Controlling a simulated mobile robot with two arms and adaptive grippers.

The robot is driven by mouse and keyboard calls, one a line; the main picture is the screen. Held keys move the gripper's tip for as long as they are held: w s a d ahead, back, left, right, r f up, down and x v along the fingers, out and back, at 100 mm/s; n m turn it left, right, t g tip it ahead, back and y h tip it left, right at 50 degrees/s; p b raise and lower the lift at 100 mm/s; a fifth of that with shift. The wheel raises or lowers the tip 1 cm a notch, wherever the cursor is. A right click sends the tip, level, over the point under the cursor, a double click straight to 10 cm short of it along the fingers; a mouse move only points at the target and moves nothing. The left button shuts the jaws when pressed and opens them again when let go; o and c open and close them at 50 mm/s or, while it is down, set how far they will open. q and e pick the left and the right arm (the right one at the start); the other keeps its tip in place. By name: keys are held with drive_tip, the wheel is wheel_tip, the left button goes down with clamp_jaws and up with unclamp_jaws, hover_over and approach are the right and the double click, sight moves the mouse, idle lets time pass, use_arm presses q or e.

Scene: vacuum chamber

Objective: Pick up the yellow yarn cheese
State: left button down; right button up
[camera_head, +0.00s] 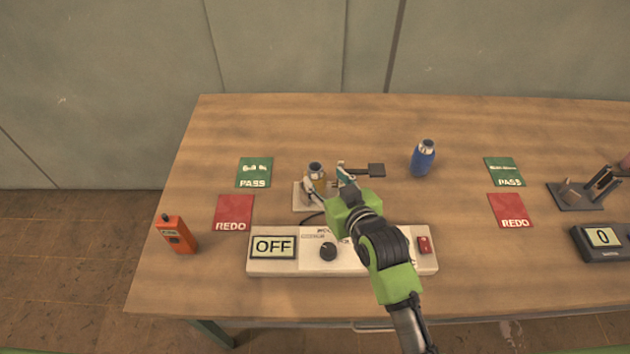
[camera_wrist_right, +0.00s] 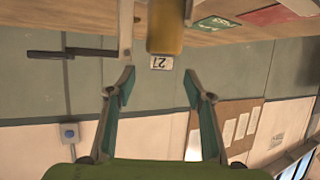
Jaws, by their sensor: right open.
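A yellow, rounded thing (camera_wrist_right: 165,30) with a small numbered tag, likely the yellow yarn cheese, shows at the top middle of the right wrist view. It lies beyond the fingertips, roughly in line with the gap between them. In the head view only a small yellowish patch (camera_head: 318,184) shows near the fingers, and the rest is hard to make out. My right gripper (camera_head: 328,183) is over the small pale stand at the table's middle. Its two fingers are spread with nothing between them in the right wrist view (camera_wrist_right: 158,88). My left gripper is not in view.
A white power box (camera_head: 285,264) reading OFF lies in front, under my right arm. A blue bottle (camera_head: 423,158) stands to the right. An orange handheld device (camera_head: 176,234) stands at the left. Green PASS and red REDO cards lie on both sides. A display reading 0 (camera_head: 603,240) is far right.

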sight(315, 168)
drive_tip(key=shift+w+a+f, duration=0.25)
drive_tip(key=shift+w, duration=0.45)
drive_tip(key=shift+w+a, duration=0.25)
drive_tip(key=p+x, duration=0.1)
drive_tip(key=x, duration=0.2)
drive_tip(key=shift+w+a, duration=0.15)
drive_tip(key=shift+a, duration=0.05)
drive_tip(key=shift+w+a+f, duration=0.15)
drive_tip(key=shift+w+f, duration=0.05)
drive_tip(key=shift+w, duration=0.25)
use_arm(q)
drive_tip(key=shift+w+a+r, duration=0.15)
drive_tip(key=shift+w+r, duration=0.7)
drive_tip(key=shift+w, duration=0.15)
use_arm(e)
clamp_jaws()
